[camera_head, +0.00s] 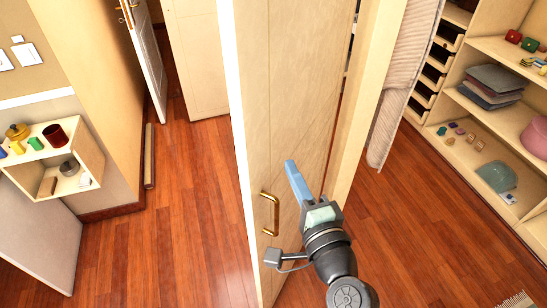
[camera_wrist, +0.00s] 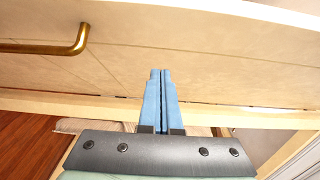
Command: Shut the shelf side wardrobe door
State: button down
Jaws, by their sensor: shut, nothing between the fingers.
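The wardrobe door (camera_head: 295,90) is a tall light-wood panel in the middle of the head view, with a brass bar handle (camera_head: 268,213) low on its face. It stands open, with floor showing on both sides. My gripper (camera_head: 291,165) has blue fingers, shut and empty, in front of the door face to the right of the handle. In the wrist view the closed fingertips (camera_wrist: 160,72) point at the door panel (camera_wrist: 220,60), and the handle (camera_wrist: 50,47) is at upper left. I cannot tell whether the tips touch the panel.
Open shelves (camera_head: 470,110) with folded cloths (camera_head: 490,85) and small items stand at the right, beside a hanging striped garment (camera_head: 405,90). A small wall shelf (camera_head: 60,165) is at the left. The wooden floor (camera_head: 170,240) left of the door is clear.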

aim_at(266, 152)
jog(key=shift+w+a+p, duration=0.4)
jog(key=shift+w+a, duration=0.1)
jog(key=shift+a, duration=0.4)
jog(key=shift+w+a+p, duration=0.35)
jog(key=shift+w+a, duration=0.1)
jog(key=shift+a, duration=0.45)
jog(key=shift+a, duration=0.1)
